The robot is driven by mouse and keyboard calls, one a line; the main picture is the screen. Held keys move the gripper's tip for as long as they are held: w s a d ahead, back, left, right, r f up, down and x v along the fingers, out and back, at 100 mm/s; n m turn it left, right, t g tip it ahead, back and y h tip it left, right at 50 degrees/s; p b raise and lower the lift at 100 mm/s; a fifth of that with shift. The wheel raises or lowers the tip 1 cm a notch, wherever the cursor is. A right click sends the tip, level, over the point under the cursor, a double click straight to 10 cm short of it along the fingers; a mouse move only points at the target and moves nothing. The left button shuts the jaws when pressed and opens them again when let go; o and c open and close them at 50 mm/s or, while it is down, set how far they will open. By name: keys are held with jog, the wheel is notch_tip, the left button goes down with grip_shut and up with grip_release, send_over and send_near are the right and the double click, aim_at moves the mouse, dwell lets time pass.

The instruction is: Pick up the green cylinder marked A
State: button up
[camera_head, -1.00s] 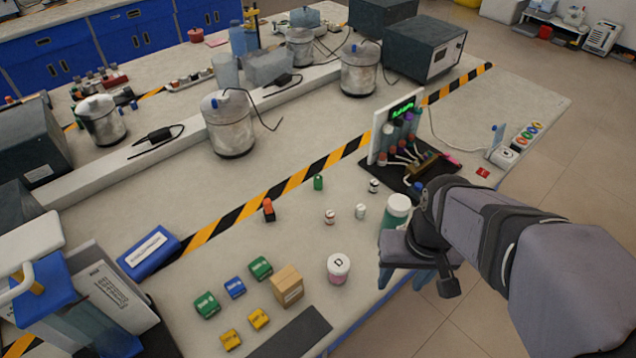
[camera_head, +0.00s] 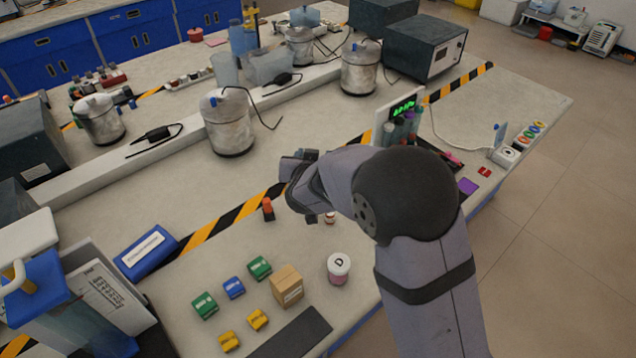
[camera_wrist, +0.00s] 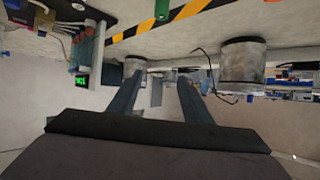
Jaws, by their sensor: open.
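A small green cylinder (camera_wrist: 162,10) shows at the top edge of the wrist view, cut off by the frame. No letter on it can be read. In the head view it is hidden behind my arm. The larger green container with a white lid seen earlier is also hidden there now. My gripper (camera_head: 298,183) is above the bench, near the striped tape. In the wrist view my gripper (camera_wrist: 160,90) has its two fingers apart with nothing between them. That view looks upside down.
A white-lidded jar marked D (camera_head: 338,268) stands near the front edge. An orange-red item (camera_head: 268,209) stands left of my gripper. Coloured blocks and a cardboard box (camera_head: 287,286) lie front left. A metal pot (camera_head: 229,122) and a display panel (camera_head: 402,108) stand farther back.

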jog(key=shift+t+h, duration=0.4)
jog(key=shift+h, duration=0.3)
jog(key=f, duration=1.3)
jog(key=shift+w+a, duration=0.1)
jog(key=shift+w, duration=0.2)
jog(key=shift+p+x, duration=0.3)
jog(key=shift+x, duration=0.75)
jog(key=shift+w, duration=0.15)
jog(key=shift+p+x, duration=0.9)
jog(key=shift+x, duration=1.55)
jog(key=shift+f, duration=0.1)
grip_shut()
